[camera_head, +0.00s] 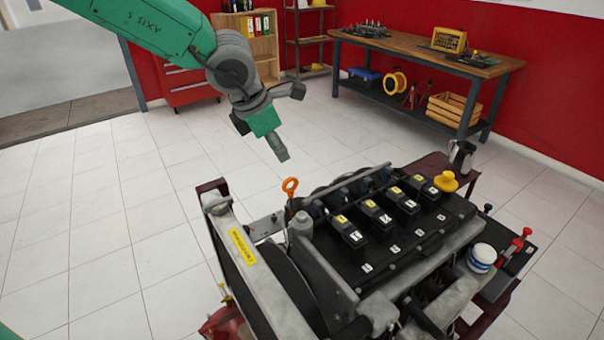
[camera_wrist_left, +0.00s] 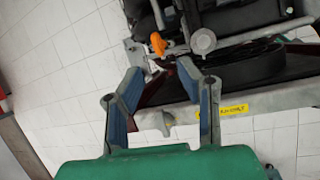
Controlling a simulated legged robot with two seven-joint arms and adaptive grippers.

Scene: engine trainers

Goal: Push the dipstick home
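The dipstick (camera_head: 290,187) has an orange loop handle and stands upright at the engine's left end, beside a grey cap. A short orange stem shows below the loop; its lower end is hidden among the engine parts. In the left wrist view the orange handle (camera_wrist_left: 158,43) lies just beyond the fingertips, roughly between them. My left gripper (camera_head: 278,148) is above and slightly left of the dipstick in the head view, apart from it. In the left wrist view its two blue-lined fingers (camera_wrist_left: 160,68) are spread with nothing held between them. My right gripper is in neither view.
The engine (camera_head: 390,235) with numbered black coils and a yellow oil cap (camera_head: 445,181) sits on a dark red stand. A grey front frame with a yellow label (camera_head: 242,246) is near the dipstick. A workbench (camera_head: 430,55) stands at the back; tiled floor is clear at left.

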